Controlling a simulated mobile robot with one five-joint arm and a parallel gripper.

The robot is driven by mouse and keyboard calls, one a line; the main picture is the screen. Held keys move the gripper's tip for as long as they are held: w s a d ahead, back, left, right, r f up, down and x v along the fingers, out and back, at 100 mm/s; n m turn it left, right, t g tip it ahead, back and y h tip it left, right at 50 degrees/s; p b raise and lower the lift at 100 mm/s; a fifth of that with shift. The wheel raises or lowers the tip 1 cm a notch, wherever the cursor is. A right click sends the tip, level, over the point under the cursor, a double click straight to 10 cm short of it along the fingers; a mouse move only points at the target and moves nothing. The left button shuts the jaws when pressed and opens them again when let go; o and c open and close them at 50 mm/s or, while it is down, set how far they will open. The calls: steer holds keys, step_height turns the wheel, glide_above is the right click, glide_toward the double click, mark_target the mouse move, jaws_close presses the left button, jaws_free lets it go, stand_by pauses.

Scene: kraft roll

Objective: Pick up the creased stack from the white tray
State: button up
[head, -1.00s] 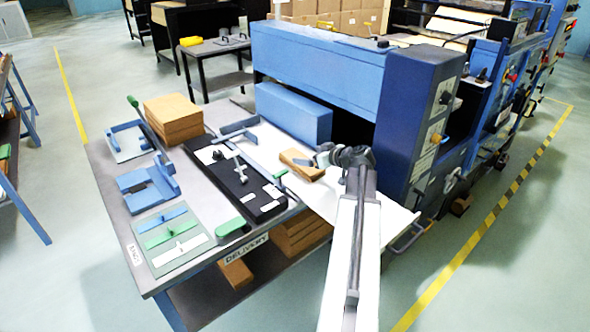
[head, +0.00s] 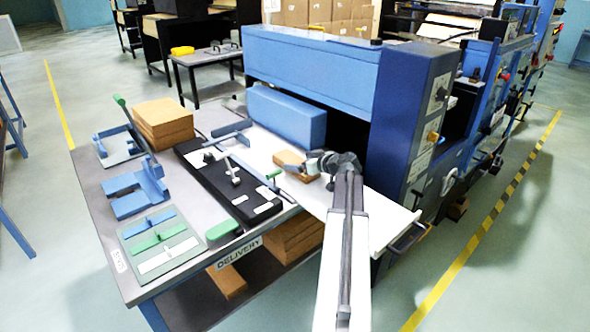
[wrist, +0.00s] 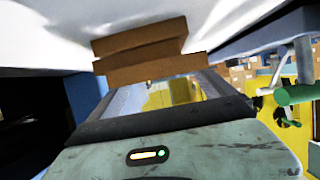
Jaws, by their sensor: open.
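The brown creased stack (head: 290,162) lies on the white tray (head: 365,222) in front of the blue machine. My gripper (head: 318,163) is low over the tray at the stack's right end, its jaws open. In the wrist view, which looks upside down, the stack (wrist: 145,52) shows as two brown layers slightly out of line, against the white tray (wrist: 40,45). The stack is just beyond the jaws (wrist: 160,92). I cannot tell whether the jaws touch it, and nothing is seen gripped.
A blue block (head: 287,117) stands behind the stack, and the machine's blue column (head: 408,120) rises to the right. A black tray with tools (head: 235,185) lies left of the white tray. Farther left are a brown stack (head: 163,122) and blue and green fixtures (head: 138,190).

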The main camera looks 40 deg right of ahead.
mark_target(295, 160)
steer(key=x, duration=0.3)
steer(key=shift+w+b, duration=0.1)
steer(key=shift+b, duration=0.3)
steer(key=c, duration=1.8)
steer(key=shift+r, duration=0.15)
